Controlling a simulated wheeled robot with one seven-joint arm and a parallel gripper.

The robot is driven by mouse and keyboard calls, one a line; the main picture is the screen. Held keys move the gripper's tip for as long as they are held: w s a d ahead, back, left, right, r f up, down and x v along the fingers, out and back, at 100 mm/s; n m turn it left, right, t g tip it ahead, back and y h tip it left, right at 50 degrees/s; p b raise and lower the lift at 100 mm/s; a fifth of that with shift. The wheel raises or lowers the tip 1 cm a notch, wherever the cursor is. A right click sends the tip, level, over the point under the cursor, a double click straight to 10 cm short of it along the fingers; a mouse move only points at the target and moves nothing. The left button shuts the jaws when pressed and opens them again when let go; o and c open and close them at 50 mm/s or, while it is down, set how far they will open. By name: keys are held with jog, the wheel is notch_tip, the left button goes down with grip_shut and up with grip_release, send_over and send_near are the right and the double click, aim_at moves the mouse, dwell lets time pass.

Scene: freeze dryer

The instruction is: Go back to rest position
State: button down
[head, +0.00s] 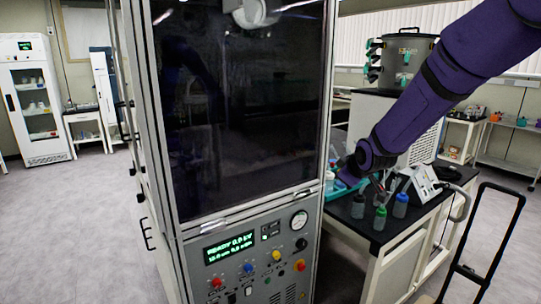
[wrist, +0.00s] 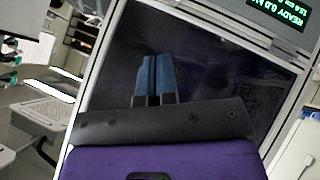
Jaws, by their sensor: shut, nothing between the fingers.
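My purple arm reaches in from the upper right of the head view, down to the black bench top beside the tall cabinet. My gripper (wrist: 153,78) shows in the wrist view with its two blue fingers together and nothing between them. The fingers stand in front of a dark glass panel (wrist: 205,75); I cannot tell the gap to it. In the head view the fingertips are hard to make out, at the arm's low end near the blue tray.
The tall cabinet (head: 240,110) has a lit green display (head: 228,248). On the bench (head: 350,222) are a blue tray (head: 341,187), several bottles (head: 380,218) and a white instrument (head: 420,184). A grey drum (head: 405,60) stands behind. A black handle (head: 488,235) is at right. Open floor lies left.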

jog(key=s+d+r+m+g+h, duration=0.1)
jog(key=s+d+r+m, duration=0.2)
jog(key=s+r, duration=0.45)
jog(key=s+d+r+m+g, duration=0.1)
jog(key=s+d+r+m, duration=0.2)
jog(key=s, duration=0.8)
jog(key=s+d+r+m+g, duration=0.1)
jog(key=s+m, duration=0.1)
jog(key=s, duration=0.9)
jog(key=s+d+r+m+g, duration=0.1)
jog(key=s+d+m, duration=0.1)
jog(key=s, duration=0.9)
jog(key=shift+s+r+h, duration=0.15)
jog(key=shift+r+h, duration=0.15)
